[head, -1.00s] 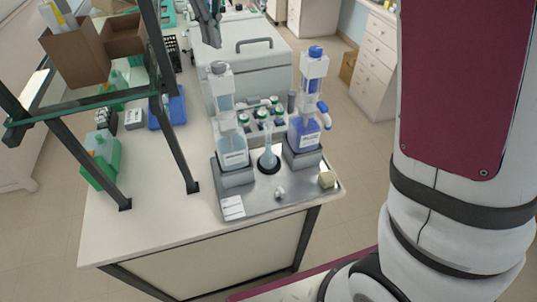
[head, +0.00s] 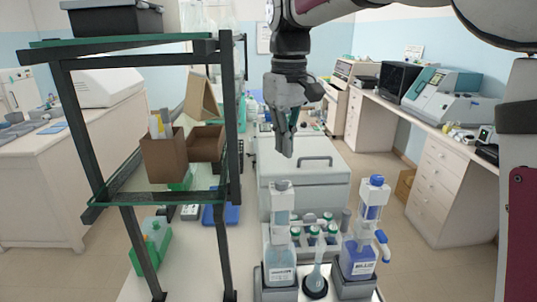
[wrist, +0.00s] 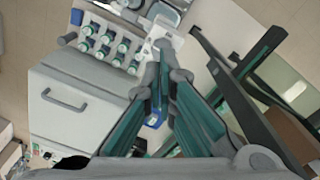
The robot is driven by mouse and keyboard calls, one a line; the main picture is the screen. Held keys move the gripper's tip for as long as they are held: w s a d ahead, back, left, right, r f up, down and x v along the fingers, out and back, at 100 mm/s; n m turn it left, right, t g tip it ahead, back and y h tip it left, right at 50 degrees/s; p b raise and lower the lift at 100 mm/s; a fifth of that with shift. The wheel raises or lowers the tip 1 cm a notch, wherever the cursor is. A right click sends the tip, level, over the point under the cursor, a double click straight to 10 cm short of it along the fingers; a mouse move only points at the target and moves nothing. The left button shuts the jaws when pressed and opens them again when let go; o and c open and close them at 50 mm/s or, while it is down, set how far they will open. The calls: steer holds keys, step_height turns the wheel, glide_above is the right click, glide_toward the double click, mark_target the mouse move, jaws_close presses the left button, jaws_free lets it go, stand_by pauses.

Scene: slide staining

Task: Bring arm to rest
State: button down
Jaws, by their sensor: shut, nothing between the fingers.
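My gripper (head: 287,145) hangs pointing down in the head view, above the grey-white box with a handle (head: 304,190). Its fingers are together and hold nothing. In the wrist view the fingertips (wrist: 162,50) meet, and the same box (wrist: 75,105) lies to the left, below the gripper. My arm reaches in from the upper right of the head view.
A dispenser with clear liquid (head: 281,245) and one with blue liquid (head: 359,245) stand at the bench front with a flask (head: 316,278) between them. A black-framed shelf (head: 232,150) rises left of my gripper. Floor (head: 395,225) is open to the right.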

steer(key=s+d+m+t+b, duration=0.2)
steer(key=s+d+m+t, duration=0.1)
steer(key=s+d, duration=0.55)
steer(key=s+d+f+m+t, duration=0.1)
steer(key=s+f, duration=0.2)
steer(key=s, duration=0.3)
steer(key=s+d+f+m+t+b, duration=0.1)
steer(key=s+d+f, duration=0.1)
steer(key=s+f, duration=0.2)
steer(key=s, duration=0.3)
steer(key=shift+s+d+f+m, duration=0.15)
steer(key=shift+d+m, duration=0.15)
steer(key=shift+m, duration=0.1)
